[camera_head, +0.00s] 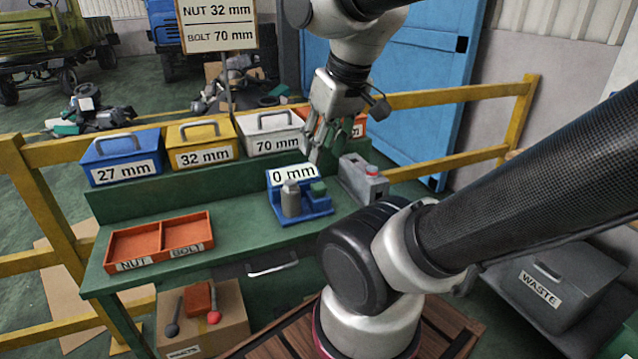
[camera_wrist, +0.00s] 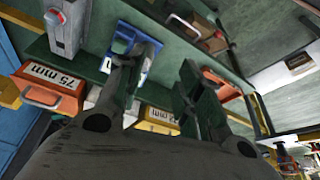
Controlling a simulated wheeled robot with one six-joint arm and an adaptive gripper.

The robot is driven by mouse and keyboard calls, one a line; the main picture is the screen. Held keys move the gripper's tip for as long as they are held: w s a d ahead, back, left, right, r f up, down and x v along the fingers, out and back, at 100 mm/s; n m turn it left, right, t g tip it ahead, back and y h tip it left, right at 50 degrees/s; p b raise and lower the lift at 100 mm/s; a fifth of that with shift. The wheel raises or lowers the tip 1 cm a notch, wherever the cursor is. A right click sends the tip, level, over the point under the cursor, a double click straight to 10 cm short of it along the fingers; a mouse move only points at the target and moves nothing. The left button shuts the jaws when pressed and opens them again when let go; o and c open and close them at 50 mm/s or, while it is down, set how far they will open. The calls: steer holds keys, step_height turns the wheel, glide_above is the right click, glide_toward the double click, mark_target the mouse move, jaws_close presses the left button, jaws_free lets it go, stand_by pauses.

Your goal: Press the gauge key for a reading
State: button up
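The blue gauge (camera_head: 306,213) stands on the green bench, its display reading "0 mm". A grey cylindrical piece (camera_head: 291,199) and a small green block (camera_head: 318,188) are on it. To its right is a grey box with a red button (camera_head: 372,170); I cannot tell which part is the gauge key. My gripper (camera_head: 317,150) points down behind and above the gauge, near the bins, touching neither gauge nor button as far as I can see. In the wrist view my gripper (camera_wrist: 170,66) has its fingers apart and empty, the gauge (camera_wrist: 128,45) partly behind one finger.
Labelled bins line the raised back shelf: blue 27 mm (camera_head: 121,158), yellow 32 mm (camera_head: 203,144), white 70 mm (camera_head: 272,134), and an orange one partly hidden. An orange nut and bolt tray (camera_head: 160,240) sits at the bench's left. A sign (camera_head: 218,25) reads NUT 32 mm, BOLT 70 mm.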

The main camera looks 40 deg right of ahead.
steer(key=w+d+f+g, duration=0.1)
steer(key=w+d+f+m, duration=0.1)
steer(key=shift+d+f+g, duration=0.1)
steer(key=shift+d+g, duration=0.2)
steer(key=shift+g, duration=0.1)
jaws_close()
steer(key=w+d+m+g, duration=0.1)
steer(key=w+d+m, duration=0.3)
steer(key=m, duration=0.6)
steer(key=w+d+f+m+g, duration=0.1)
steer(key=w+d+m, duration=0.4)
steer(key=w+m, duration=0.3)
steer(key=shift+d+m, duration=0.2)
steer(key=shift+m, duration=0.8)
